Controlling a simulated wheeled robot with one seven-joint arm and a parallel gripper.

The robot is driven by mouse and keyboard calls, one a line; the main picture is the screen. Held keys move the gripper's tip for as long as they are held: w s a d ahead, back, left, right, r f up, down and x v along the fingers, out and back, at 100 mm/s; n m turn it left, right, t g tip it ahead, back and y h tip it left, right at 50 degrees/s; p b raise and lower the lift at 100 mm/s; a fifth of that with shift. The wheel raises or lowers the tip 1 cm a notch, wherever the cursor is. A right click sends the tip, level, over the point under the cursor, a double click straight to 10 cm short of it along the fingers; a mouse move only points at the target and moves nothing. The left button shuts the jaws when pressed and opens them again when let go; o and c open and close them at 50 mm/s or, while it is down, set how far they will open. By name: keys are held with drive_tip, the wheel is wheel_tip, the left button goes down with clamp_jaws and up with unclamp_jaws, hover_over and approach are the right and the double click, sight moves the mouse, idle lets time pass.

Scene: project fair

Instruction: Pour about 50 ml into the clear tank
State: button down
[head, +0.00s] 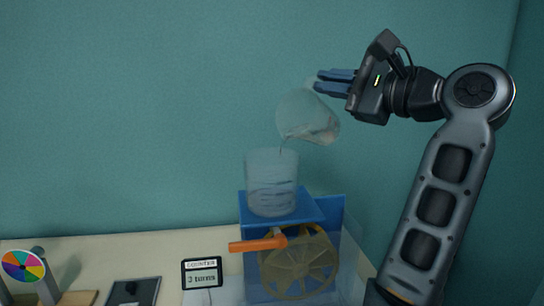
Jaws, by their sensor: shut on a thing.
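The clear tank (272,183) stands upright on a blue stand (325,207) and has some clear liquid in it. A clear jug (307,116) is held above the tank, tilted with its mouth down to the left. A thin stream seems to run from its lip toward the tank's open top. My gripper (336,82) is shut on the upper part of the jug, above and to the right of the tank. The exact hold on the jug is hard to make out, and the amount of liquid in either vessel cannot be read.
Below the tank are an orange spout or lever (257,244) and a tan spoked wheel (298,264). A counter display (202,273), a dark flat device (132,291) and a colour wheel (23,266) stand to the left on the pale table (135,250). A teal wall is behind.

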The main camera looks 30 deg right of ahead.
sight(313, 115)
drive_tip(key=shift+a+r, duration=0.15)
idle(0.6)
drive_tip(key=shift+d+r+p, duration=0.1)
drive_tip(key=shift+d+p, duration=0.2)
drive_tip(key=shift+p, duration=0.25)
drive_tip(key=m, duration=0.1)
drive_tip(key=d+m+p, duration=0.1)
drive_tip(key=f+m+p, duration=0.1)
drive_tip(key=shift+w+d, duration=0.25)
drive_tip(key=shift+w+d+f+m+p, duration=0.15)
drive_tip(key=shift+d+f+m, duration=0.25)
drive_tip(key=shift+f+m, duration=0.2)
drive_tip(key=shift+w+d+f+m+p, duration=0.1)
drive_tip(key=shift+d+f+m, duration=0.3)
drive_tip(key=shift+f+m, duration=0.25)
drive_tip(key=shift+w+d+f+m+p, duration=0.15)
drive_tip(key=shift+d+f+m, duration=0.3)
drive_tip(key=shift+f, duration=0.3)
